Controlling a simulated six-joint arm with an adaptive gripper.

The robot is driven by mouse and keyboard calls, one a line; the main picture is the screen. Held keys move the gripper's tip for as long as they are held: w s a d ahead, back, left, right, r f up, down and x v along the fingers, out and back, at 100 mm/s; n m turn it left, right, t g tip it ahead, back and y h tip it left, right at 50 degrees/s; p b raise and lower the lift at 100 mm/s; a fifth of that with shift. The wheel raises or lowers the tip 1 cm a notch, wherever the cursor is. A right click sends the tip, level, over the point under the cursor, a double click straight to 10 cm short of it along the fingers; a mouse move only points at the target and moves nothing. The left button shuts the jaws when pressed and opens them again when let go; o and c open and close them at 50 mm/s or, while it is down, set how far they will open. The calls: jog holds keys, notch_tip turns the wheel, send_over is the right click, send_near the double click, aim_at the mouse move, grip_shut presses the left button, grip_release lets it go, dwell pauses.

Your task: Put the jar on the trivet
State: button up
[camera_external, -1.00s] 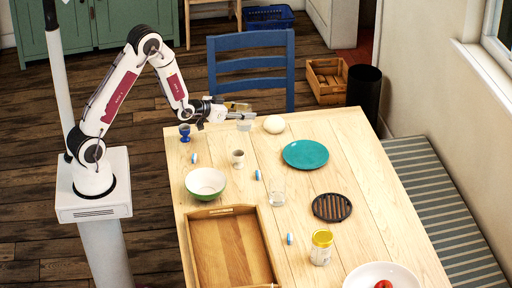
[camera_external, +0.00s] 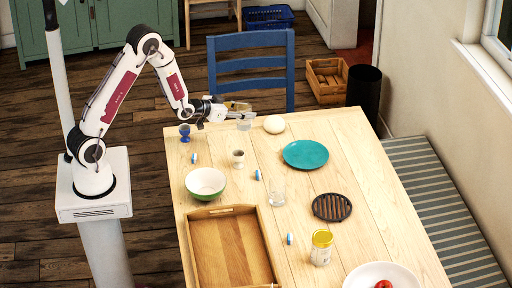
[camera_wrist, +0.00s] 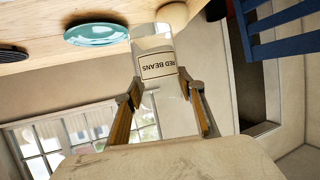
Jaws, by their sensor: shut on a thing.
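The jar (camera_wrist: 155,52) is clear glass with a pale "RED BEANS" label, upside down in the wrist view. My gripper (camera_wrist: 158,88) is shut on it, one finger on each side. In the external view the jar (camera_external: 244,124) shows small at my gripper (camera_external: 236,115), by the far end of the table; its height above the top is hard to tell. The trivet (camera_external: 332,207) is a round, dark, slatted piece lying bare on the table, right of the middle. Part of a dark disc, seemingly the trivet (camera_wrist: 12,53), shows at the wrist view's left edge.
A teal plate (camera_external: 305,154) and a pale round thing (camera_external: 274,124) lie between jar and trivet. A glass (camera_external: 277,192) stands left of the trivet, a yellow-lidded can (camera_external: 321,248) in front.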

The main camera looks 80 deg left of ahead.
jog(key=w+d+m+h, duration=0.1)
jog(key=w+d, duration=0.6)
jog(key=d, duration=0.7)
jog(key=w+d+r+m+h, duration=0.1)
jog(key=w+d, duration=0.6)
jog(key=d, duration=0.7)
jog(key=w+d+r+m+h, duration=0.1)
jog(key=w+d+m+h, duration=0.2)
jog(key=w+d, duration=0.4)
jog(key=d, duration=0.8)
jog(key=shift+t+h, duration=0.3)
jog(key=shift+h, duration=0.1)
jog(key=shift+r, duration=0.1)
notch_tip(320, 180, down, 6)
jog(key=shift+d, duration=0.1)
